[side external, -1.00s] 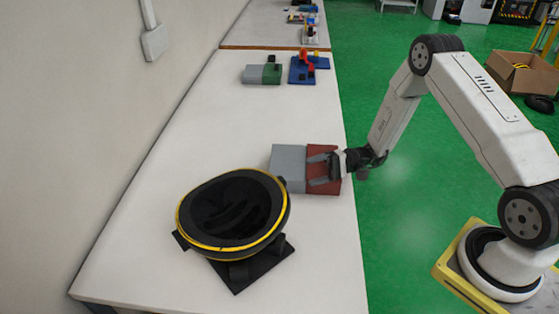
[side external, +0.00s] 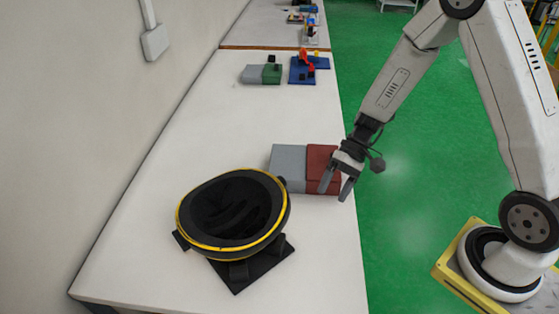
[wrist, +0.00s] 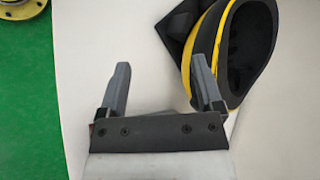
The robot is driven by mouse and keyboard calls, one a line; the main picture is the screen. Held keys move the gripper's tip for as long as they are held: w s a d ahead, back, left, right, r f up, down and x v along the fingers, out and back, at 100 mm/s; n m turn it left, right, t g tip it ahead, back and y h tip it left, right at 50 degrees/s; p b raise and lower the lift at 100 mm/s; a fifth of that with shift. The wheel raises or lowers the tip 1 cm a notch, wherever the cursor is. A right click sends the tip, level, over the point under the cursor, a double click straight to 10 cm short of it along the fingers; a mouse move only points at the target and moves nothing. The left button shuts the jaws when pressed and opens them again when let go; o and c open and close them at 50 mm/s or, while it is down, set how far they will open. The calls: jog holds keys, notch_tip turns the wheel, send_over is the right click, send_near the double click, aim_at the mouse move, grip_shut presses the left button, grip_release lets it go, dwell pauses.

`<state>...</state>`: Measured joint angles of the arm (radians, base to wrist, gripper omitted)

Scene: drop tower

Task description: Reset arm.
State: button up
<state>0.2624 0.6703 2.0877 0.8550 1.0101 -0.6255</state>
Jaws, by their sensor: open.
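My gripper (side external: 336,190) is open and empty in the side view, its two grey fingers pointing down in front of the red-and-grey block near the table's right edge. In the wrist view my gripper (wrist: 163,88) shows both fingers spread apart with bare white table between them. The block has a red part (side external: 320,159) on the right and a grey part (side external: 288,160) on the left. It lies on the white table (side external: 160,230); my fingers partly cover the red part in the side view. Whether they touch it I cannot tell.
A black bowl with a yellow rim (side external: 232,212) stands on a black base left of my gripper; it also shows in the wrist view (wrist: 226,50). A grey-and-green block (side external: 262,74) and a blue piece (side external: 308,68) lie further back. Green floor is open to the right.

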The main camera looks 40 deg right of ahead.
jog(key=s+d+r+n+t+h, duration=0.2)
jog(key=s+r+n+t+h, duration=0.2)
jog(key=r+h, duration=0.3)
jog(key=shift+s+d+r+h, duration=0.25)
jog(key=shift+s+d+h, duration=0.1)
jog(key=shift+s+h, duration=0.5)
jog(key=shift+w, duration=0.1)
